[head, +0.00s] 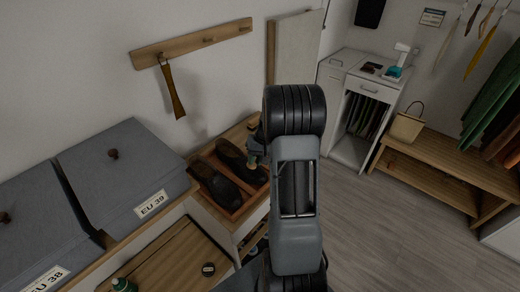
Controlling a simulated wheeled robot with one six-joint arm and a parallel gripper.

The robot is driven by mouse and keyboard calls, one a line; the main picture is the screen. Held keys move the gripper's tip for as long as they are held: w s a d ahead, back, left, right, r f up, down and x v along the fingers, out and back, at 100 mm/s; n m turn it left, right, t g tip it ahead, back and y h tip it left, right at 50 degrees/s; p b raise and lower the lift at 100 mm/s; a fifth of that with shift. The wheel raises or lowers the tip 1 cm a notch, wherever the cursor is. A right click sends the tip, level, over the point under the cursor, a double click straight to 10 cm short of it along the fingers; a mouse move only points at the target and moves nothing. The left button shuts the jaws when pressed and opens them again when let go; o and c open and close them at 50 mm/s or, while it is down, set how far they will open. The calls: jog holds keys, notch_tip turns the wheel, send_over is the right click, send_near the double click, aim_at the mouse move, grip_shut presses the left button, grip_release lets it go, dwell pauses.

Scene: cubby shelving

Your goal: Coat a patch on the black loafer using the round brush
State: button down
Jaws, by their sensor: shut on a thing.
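Two dark shoes lie side by side in a wooden tray (238,214) in the head view. The left one (214,186) is very dark; the right one (240,160) lies nearer my arm. I cannot tell for certain which is the black loafer. My gripper (256,152) is at the right side of the tray, close by the right shoe, and is partly hidden behind my arm. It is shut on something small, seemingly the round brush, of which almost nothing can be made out. Whether it touches the shoe cannot be seen.
Grey lidded boxes marked EU 39 (125,170) and EU 38 (40,235) stand left of the tray. A shoehorn (172,90) hangs above. Open floor lies right.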

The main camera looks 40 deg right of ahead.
jog(key=shift+r+p, duration=1.3)
jog(key=shift+r, duration=1.15)
